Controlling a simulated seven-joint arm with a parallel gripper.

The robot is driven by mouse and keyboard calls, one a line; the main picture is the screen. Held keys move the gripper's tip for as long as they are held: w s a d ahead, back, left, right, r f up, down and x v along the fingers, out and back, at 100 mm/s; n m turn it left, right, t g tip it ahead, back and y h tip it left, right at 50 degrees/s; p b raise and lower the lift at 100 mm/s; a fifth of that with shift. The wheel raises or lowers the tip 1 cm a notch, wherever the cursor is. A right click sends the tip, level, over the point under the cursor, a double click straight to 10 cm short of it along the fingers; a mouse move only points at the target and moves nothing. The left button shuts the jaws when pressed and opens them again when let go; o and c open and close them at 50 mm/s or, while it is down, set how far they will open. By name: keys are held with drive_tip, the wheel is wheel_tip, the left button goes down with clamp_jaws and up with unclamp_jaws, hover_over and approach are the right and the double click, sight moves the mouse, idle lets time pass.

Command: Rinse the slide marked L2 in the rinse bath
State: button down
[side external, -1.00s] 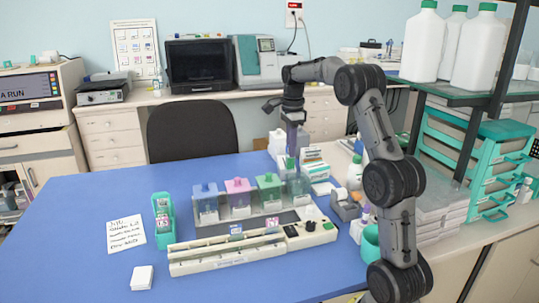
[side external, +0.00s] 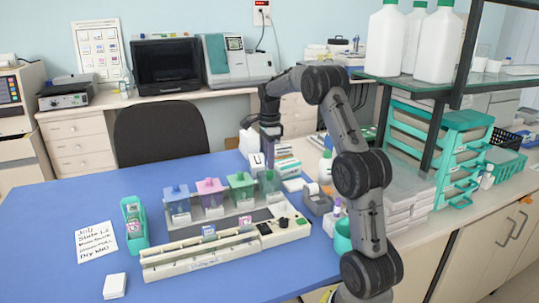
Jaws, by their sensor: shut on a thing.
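My gripper (side external: 269,154) points down above the back right of the staining station, over the rightmost jar (side external: 269,188). It is shut on a thin thing that looks like a slide, but the thing is mostly hidden and I cannot read its mark. The rightmost jar is clear and greyish, with a green part at its top. It stands in a row with a blue jar (side external: 177,204), a pink jar (side external: 210,197) and a green jar (side external: 240,190). I cannot read the jar labels, so I cannot tell which is the rinse bath.
A cream rack (side external: 200,263) with two labelled slides lies before the jars. A teal slide box (side external: 133,225), a handwritten note (side external: 96,241) and a white stack (side external: 115,286) are at left. White boxes (side external: 286,165) and a grey dispenser (side external: 318,204) crowd the right.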

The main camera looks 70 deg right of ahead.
drive_tip(key=shift+f, duration=1.85)
idle(0.9)
drive_tip(key=shift+r, duration=4.8)
